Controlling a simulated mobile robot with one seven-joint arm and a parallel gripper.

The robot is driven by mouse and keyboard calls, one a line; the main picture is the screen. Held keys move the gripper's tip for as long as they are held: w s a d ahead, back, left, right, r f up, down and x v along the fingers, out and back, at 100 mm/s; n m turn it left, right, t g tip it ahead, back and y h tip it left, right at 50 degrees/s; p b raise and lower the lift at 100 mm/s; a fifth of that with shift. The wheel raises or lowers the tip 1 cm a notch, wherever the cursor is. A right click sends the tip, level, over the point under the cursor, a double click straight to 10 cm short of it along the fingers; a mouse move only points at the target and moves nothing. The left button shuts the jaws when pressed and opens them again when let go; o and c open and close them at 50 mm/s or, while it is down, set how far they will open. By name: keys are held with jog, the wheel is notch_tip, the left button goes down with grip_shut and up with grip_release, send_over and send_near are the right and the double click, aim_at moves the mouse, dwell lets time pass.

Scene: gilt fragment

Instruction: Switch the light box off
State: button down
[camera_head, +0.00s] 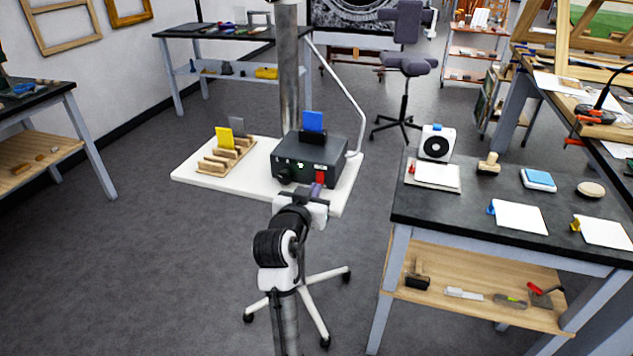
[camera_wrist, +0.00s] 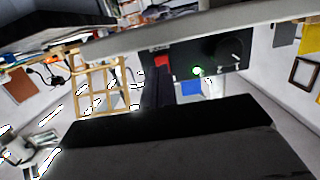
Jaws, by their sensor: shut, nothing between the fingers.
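The light box (camera_head: 305,158) is a dark box on a white board, with a white tube bending up from its right side. A red switch (camera_head: 320,173) is on its front, and it also shows in the wrist view (camera_wrist: 162,61). A green indicator (camera_wrist: 197,70) glows on the front panel. My gripper (camera_head: 317,190) is shut and empty, just in front of the box by the red switch. I cannot tell whether the fingertips touch the switch. In the wrist view the dark fingers (camera_wrist: 157,88) point towards the red switch.
The white board (camera_head: 195,175) also bears a wooden rack (camera_head: 222,160) with a yellow card. A blue card (camera_head: 313,121) stands on the box. A dark worktable (camera_head: 440,208) with pads and a white fan-like device (camera_head: 436,143) is at the right. Floor is free at the left.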

aim_at(322, 181)
jog(key=shift+x, duration=1.2)
jog(key=shift+w+f+t+b, duration=0.15)
jog(key=shift+f+t+b, duration=0.2)
jog(key=shift+b, duration=0.7)
jog(key=b, duration=0.2)
jog(key=t+b, duration=0.1)
jog(key=b, duration=0.2)
jog(key=shift+w+d+f+t+h, duration=0.15)
jog(key=shift+t+h, duration=0.1)
jog(key=shift+h, duration=0.15)
jog(key=shift+b, duration=0.45)
jog(key=shift+t+b, duration=0.3)
jog(key=shift+b, duration=0.05)
jog(key=shift+d+r, duration=0.1)
jog(key=shift+r, duration=0.25)
jog(key=shift+f, duration=0.1)
